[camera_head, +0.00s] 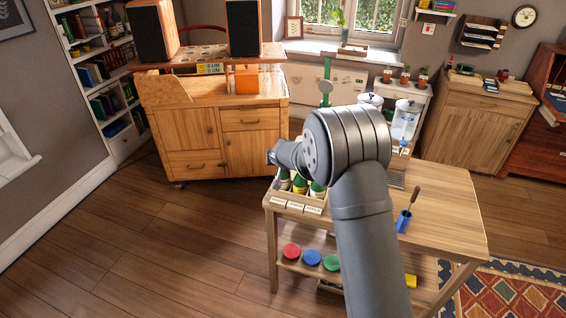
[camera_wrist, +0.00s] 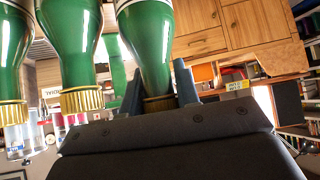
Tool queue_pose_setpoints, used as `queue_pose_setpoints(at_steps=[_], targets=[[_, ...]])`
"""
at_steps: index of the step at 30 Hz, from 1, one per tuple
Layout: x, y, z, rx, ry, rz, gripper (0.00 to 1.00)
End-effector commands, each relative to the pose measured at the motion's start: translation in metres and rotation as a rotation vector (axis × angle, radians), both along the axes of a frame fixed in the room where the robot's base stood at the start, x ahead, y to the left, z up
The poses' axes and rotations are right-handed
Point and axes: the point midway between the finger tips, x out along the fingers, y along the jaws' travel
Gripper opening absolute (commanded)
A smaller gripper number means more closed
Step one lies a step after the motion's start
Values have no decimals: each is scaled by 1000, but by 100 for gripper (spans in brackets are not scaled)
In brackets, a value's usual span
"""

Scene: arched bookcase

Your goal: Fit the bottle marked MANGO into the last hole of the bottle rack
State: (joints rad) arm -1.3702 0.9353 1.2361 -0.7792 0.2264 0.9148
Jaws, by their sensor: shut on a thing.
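My gripper (camera_wrist: 158,92) is shut on the neck of a green bottle (camera_wrist: 148,45) with a gold collar, in the wrist view, which is upside down. Two similar green bottles (camera_wrist: 66,45) (camera_wrist: 10,55) stand to its left in that view, apart from my fingers. In the camera_head view my gripper (camera_head: 272,157) is at the upper left corner of the bottle rack (camera_head: 299,200), a wooden box with small cards on its front. Green bottles (camera_head: 300,184) show in it, partly behind my arm. No MANGO mark is readable. The holes and the held bottle's base are hidden.
The rack stands on the left end of a wooden table (camera_head: 440,205). Red, blue and green discs (camera_head: 312,257) lie on the lower shelf. A wooden cabinet (camera_head: 220,135) stands behind, with open floor between.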

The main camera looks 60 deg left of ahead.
Motion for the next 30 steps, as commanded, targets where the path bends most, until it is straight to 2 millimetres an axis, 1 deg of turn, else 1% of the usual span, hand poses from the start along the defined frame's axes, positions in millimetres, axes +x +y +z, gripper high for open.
queue_pose_setpoints(at_steps=[3,21,30], targets=[[0,1,7,3,-1,1,0],[0,1,30,3,-1,1,0],[0,0,33,2,0,1,0]])
